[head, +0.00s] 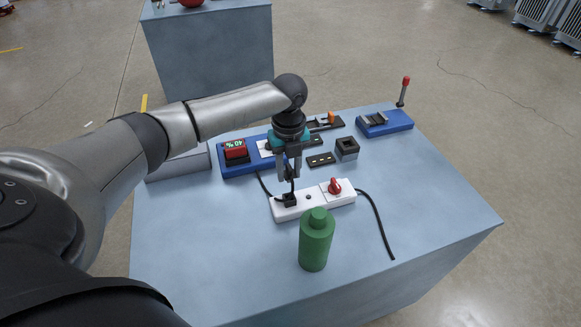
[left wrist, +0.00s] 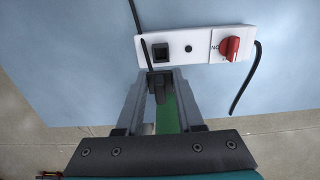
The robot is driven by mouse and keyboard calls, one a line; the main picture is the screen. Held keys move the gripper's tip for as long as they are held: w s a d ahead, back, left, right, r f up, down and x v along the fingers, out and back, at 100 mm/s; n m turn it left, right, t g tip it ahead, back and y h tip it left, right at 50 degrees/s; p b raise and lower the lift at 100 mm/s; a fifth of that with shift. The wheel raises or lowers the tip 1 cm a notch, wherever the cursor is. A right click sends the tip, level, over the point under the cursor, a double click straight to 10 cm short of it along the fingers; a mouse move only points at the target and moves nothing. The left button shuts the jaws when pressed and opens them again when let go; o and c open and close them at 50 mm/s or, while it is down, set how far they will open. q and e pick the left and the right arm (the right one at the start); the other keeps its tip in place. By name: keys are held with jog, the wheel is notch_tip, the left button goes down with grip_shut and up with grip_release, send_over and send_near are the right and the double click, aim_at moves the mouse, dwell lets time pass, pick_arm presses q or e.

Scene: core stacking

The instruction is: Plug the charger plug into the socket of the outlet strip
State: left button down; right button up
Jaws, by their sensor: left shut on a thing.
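My left gripper (head: 289,177) points down above the white outlet strip (head: 318,196). It is shut on the black charger plug (left wrist: 158,84), which shows between the fingertips in the left wrist view. A thin black cable runs from the plug. The strip, also in the left wrist view (left wrist: 203,42), has a square black socket (left wrist: 160,52), a small round hole and a red rotary switch (left wrist: 230,47). The socket also shows in the head view (head: 290,200), just below the fingers. The plug appears apart from the socket; its exact height is unclear. My right gripper is not in view.
A green bottle (head: 316,243) stands close in front of the strip. A black cable (head: 379,222) lies right of the strip. The table's right side is clear.

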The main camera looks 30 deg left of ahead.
pick_arm(q)
jog(key=shift+w, duration=0.1)
jog(key=shift+a+f, duration=0.15)
jog(key=shift+f, duration=0.6)
notch_tip(320, 180, down, 3)
jog(key=shift+w+f+b, duration=0.1)
jog(key=shift+f+b, duration=0.05)
jog(key=shift+b, duration=1)
jog(key=shift+f, duration=0.5)
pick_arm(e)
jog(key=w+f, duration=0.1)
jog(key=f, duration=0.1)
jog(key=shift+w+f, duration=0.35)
pick_arm(q)
jog(key=shift+p, duration=0.55)
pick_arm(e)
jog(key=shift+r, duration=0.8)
pick_arm(q)
jog(key=shift+f+b, duration=0.6)
jog(key=shift+f, duration=0.35)
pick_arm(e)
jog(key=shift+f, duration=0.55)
pick_arm(q)
jog(key=shift+r, duration=0.1)
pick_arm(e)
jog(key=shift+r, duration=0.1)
